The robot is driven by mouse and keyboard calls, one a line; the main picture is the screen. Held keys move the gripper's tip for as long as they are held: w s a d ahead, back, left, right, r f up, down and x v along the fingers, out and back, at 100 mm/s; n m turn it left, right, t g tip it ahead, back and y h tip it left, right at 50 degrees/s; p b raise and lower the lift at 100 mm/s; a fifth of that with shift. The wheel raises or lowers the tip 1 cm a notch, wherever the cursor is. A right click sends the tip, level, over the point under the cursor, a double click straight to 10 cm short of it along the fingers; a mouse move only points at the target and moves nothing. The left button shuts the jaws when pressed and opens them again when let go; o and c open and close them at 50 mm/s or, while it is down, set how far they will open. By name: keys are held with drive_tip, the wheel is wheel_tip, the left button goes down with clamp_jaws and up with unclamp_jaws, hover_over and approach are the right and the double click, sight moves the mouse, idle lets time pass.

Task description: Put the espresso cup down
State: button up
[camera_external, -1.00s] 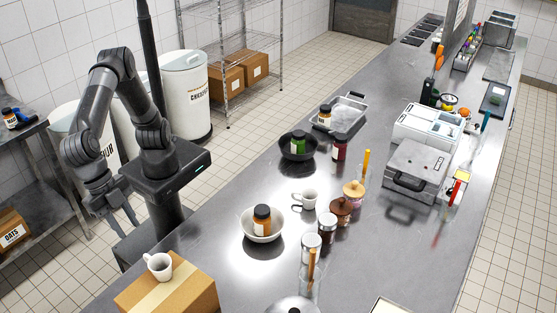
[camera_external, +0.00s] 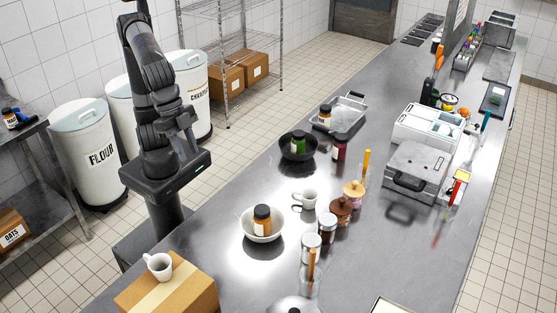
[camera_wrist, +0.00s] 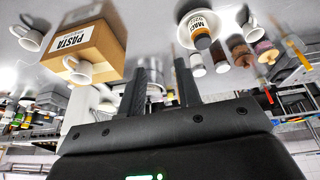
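A white espresso cup (camera_external: 158,266) stands upright on the cardboard box (camera_external: 185,298) at the counter's near left; in the wrist view the cup (camera_wrist: 80,70) shows by the PASTA box (camera_wrist: 88,40). A second white cup (camera_external: 304,200) stands on the counter right of the bowl; it also shows in the wrist view (camera_wrist: 250,30). A third white cup (camera_wrist: 31,39) shows left of the box in the wrist view. My gripper (camera_wrist: 163,75) is open, with its two dark fingers apart and no cup between them. In the external view it is close to my arm, its fingers hard to make out.
A white bowl (camera_external: 247,231) holds an orange jar; a dark bowl (camera_external: 285,152) holds a green jar. Several jars and a metal tray (camera_external: 353,104) stand along the counter (camera_external: 215,200). Bare counter lies between the box and the white bowl.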

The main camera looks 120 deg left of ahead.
drive_tip(key=s+a+f, duration=0.5)
drive_tip(key=s+a, duration=0.4)
drive_tip(key=s+a+f+t, duration=0.1)
drive_tip(key=s+a+f, duration=0.4)
drive_tip(key=s+a, duration=0.4)
drive_tip(key=shift+a, duration=0.55)
